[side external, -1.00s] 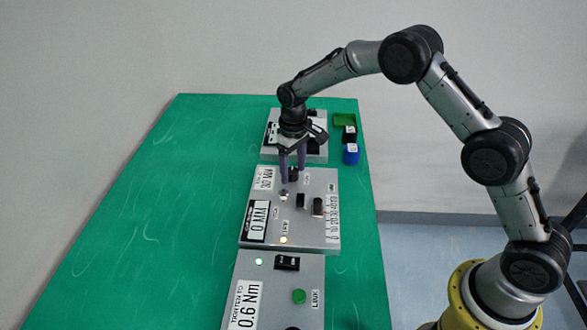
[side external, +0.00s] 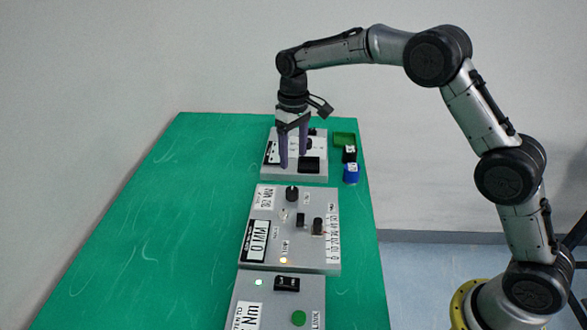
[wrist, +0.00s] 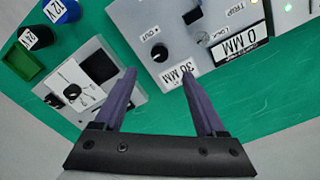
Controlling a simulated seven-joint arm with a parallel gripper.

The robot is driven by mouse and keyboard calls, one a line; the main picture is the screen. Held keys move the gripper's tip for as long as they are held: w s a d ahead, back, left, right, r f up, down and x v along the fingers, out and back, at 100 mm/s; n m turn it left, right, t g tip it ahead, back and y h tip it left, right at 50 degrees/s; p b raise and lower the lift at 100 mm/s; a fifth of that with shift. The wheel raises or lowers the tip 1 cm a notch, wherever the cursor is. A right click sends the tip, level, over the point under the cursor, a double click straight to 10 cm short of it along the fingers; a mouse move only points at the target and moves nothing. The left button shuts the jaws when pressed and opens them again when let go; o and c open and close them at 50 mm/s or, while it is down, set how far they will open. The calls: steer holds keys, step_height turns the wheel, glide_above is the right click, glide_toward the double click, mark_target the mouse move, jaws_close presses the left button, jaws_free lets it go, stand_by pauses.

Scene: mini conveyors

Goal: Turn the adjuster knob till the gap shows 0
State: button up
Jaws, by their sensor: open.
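The grey middle panel (side external: 315,258) lies on the green table. Its black round knob (side external: 291,193) stands at the panel's far end, and it also shows in the wrist view (wrist: 161,53). A white label by the knob (wrist: 178,75) reads 30 MM. My gripper (side external: 293,162) is open and empty, above and apart from the knob. In the wrist view its two purple fingers (wrist: 160,72) are spread, with the knob beyond the gap between their tips.
A far panel (side external: 310,177) with black parts stands behind. A near panel (side external: 272,304) has a green button (side external: 298,318). The table's left side is clear.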

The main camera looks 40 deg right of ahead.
steer(key=shift+r, duration=1)
steer(key=shift+r, duration=0.1)
steer(key=s+d+r+t, duration=0.15)
steer(key=s+r, duration=0.25)
steer(key=r, duration=0.7)
steer(key=s+d+r+t, duration=0.25)
steer(key=s+r, duration=0.55)
steer(key=s, duration=0.4)
steer(key=s+f+m+t, duration=0.1)
steer(key=s+f, duration=0.1)
steer(key=s, duration=1.1)
steer(key=s+f, duration=0.7)
steer(key=f, duration=0.1)
steer(key=shift+s+f+m+t, duration=0.3)
steer(key=shift+s+f+m, duration=0.05)
steer(key=shift+s+m, duration=0.05)
steer(key=shift+d, duration=0.1)
